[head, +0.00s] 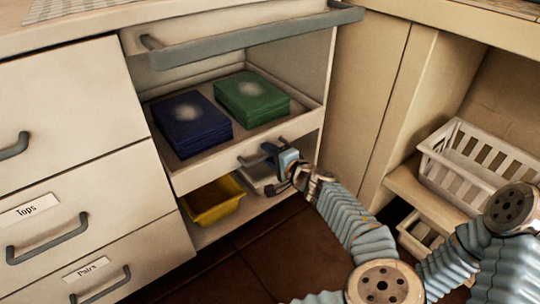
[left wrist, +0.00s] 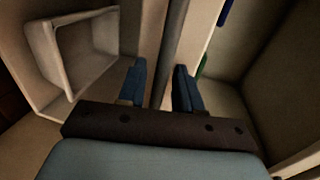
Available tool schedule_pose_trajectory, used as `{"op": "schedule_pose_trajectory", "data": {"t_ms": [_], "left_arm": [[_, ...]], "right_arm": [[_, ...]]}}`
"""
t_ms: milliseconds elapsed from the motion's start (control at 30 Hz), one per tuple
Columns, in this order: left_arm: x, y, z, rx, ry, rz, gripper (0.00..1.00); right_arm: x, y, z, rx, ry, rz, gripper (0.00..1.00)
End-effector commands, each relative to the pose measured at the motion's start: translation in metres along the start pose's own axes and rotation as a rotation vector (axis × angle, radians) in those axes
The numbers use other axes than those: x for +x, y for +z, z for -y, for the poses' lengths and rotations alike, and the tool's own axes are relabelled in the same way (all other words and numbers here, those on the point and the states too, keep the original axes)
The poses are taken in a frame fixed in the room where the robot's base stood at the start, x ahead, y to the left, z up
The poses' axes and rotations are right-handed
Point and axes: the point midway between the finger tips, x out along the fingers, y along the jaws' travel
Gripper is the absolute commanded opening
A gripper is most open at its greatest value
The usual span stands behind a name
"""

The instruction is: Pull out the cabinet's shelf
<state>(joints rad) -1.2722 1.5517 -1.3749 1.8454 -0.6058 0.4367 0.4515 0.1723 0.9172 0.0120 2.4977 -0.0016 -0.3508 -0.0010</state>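The cabinet's pale shelf (head: 222,163) is a shallow tray with a dark blue stack (head: 191,122) and a green stack (head: 252,97) on it. A grey bar handle (head: 247,161) runs along its front. My left gripper (head: 277,155) is at the right part of this handle, coming from the lower right. In the left wrist view the grey bar (left wrist: 174,40) passes between the two blue fingers of my left gripper (left wrist: 160,72). The fingers stand apart, with a gap between the bar and the left finger. My right gripper is not in view.
Below the shelf are a yellow bin (head: 212,201) and a white bin (head: 258,178), which also shows in the left wrist view (left wrist: 75,55). Drawers (head: 70,215) with handles stand left. A grey rail (head: 255,38) crosses above. A white basket (head: 475,160) sits right.

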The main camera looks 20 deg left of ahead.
Motion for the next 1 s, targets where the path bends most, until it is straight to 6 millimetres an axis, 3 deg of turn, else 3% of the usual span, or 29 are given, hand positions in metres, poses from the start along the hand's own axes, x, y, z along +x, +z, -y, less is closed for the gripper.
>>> {"op": "schedule_pose_trajectory", "data": {"t_ms": [200, 433, 800, 1000], "left_arm": [[0.000, 0.000, 0.000, 0.000, 0.000, 0.000, 0.34], [0.000, 0.000, 0.000, 0.000, 0.000, 0.000, 0.00], [-0.002, 0.000, 0.000, 0.000, 0.000, 0.000, 0.00], [-0.019, -0.001, -0.003, 0.002, 0.000, -0.002, 0.00]], "right_arm": [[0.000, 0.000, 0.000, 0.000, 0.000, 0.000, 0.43], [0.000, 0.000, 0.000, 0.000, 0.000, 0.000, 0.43], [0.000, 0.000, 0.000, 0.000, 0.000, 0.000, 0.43], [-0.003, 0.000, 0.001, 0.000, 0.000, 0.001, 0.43]]}}
